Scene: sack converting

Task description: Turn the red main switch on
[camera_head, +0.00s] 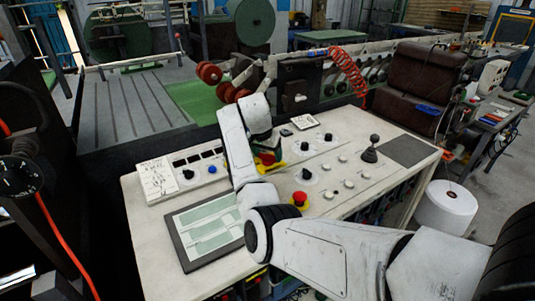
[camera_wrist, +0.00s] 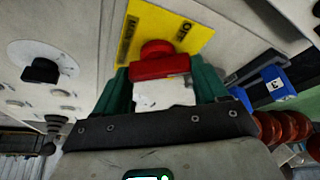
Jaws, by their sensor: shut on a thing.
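The red main switch (camera_wrist: 160,62) sits on a yellow plate (camera_wrist: 150,22) with dark lettering, in the wrist view. Its red grip lies roughly crosswise in that picture; I cannot tell whether it stands at on or off. My gripper (camera_wrist: 164,80) has its green fingers on either side of the red grip and is shut on it. In the head view the red switch (camera_head: 266,158) shows at the middle of the white control desk (camera_head: 150,220), partly hidden by my arm.
A red emergency button (camera_head: 299,198) on yellow stands nearer on the desk. Black knobs, white buttons and a joystick (camera_head: 370,150) spread to the right. A dark-framed screen (camera_head: 180,252) lies at left front. In the wrist view, a black knob (camera_wrist: 40,70) is at left.

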